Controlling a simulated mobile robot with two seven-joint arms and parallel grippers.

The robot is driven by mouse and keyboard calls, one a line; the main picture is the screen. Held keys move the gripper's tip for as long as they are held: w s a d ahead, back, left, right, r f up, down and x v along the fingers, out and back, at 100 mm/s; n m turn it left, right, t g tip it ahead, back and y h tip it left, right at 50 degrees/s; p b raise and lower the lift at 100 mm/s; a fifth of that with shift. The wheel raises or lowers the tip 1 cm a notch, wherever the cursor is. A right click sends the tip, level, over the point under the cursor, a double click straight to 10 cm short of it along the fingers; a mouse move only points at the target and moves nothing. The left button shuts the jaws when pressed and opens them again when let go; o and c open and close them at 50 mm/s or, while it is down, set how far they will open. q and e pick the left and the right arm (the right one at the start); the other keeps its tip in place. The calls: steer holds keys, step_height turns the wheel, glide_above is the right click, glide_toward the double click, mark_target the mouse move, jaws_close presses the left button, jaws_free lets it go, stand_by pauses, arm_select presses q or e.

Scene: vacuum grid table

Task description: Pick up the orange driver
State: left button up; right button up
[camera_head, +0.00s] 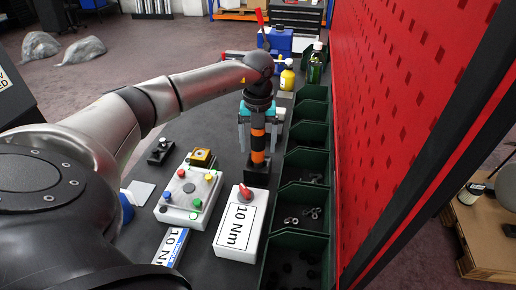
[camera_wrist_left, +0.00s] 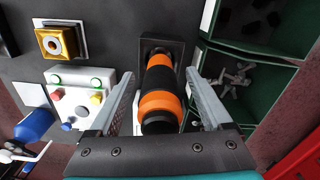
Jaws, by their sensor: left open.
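The orange driver (camera_head: 258,157), black with orange bands, stands upright in a black block holder (camera_head: 256,176) on the dark table. In the left wrist view the driver (camera_wrist_left: 160,103) stands between the two fingers of my left gripper (camera_wrist_left: 163,76), with a gap showing on each side. My left gripper (camera_head: 259,146) is open, with its fingers pointing down around the driver in the head view. The driver's top end is partly hidden by the gripper and wrist. My right gripper does not show.
Green bins (camera_head: 304,198), some with metal parts, line the right side beside a red perforated panel (camera_head: 405,90). A button box (camera_head: 190,190) and a "10 Nm" box (camera_head: 238,232) stand near the holder. Bottles (camera_head: 287,78) stand behind.

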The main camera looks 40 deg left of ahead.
arm_select(q)
jaws_close()
stand_by(0.7)
